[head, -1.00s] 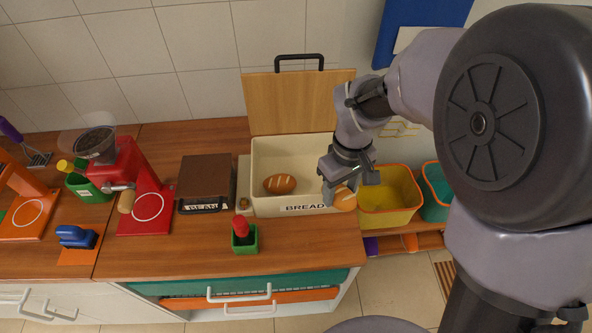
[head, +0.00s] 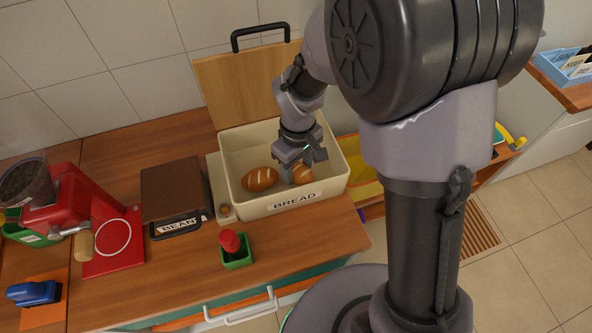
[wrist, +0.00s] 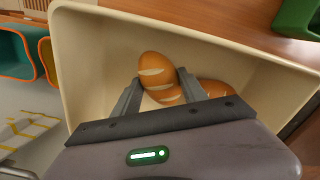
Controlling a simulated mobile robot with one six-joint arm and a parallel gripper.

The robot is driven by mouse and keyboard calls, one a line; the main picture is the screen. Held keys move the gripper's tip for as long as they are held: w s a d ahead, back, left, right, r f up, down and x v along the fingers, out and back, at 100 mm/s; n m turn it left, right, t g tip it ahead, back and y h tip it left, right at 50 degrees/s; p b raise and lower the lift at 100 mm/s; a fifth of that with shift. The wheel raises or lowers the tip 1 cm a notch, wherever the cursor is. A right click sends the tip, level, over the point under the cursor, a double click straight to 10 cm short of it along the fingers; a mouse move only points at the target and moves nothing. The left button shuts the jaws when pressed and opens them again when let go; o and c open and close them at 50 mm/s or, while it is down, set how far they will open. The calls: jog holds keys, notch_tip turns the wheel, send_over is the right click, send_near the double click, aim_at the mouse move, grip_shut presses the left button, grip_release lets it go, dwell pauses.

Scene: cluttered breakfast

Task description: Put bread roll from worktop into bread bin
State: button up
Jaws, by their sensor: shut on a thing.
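The bread bin (head: 235,203) is a cream box marked BREAD on the worktop, its wooden lid (head: 222,83) raised at the back. My gripper (head: 303,170) reaches down inside the bin at its right side. It is shut on a bread roll (head: 302,174), brown with pale scores; in the wrist view the roll (wrist: 158,75) sits between the two fingers. A second roll (head: 260,179) lies in the bin just left of the gripper, and in the wrist view it (wrist: 215,89) is partly hidden behind the finger. I cannot tell whether the held roll touches the bin floor.
Left of the bin stand a brown box marked BEAN (head: 174,192) and a red grinder (head: 110,238). A green holder with a red top (head: 235,251) is in front. A yellow tub (head: 367,183) is to the right, partly hidden by my arm.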

jog(key=shift+f, duration=0.1)
jog(key=shift+f, duration=0.15)
jog(key=o, duration=1.4)
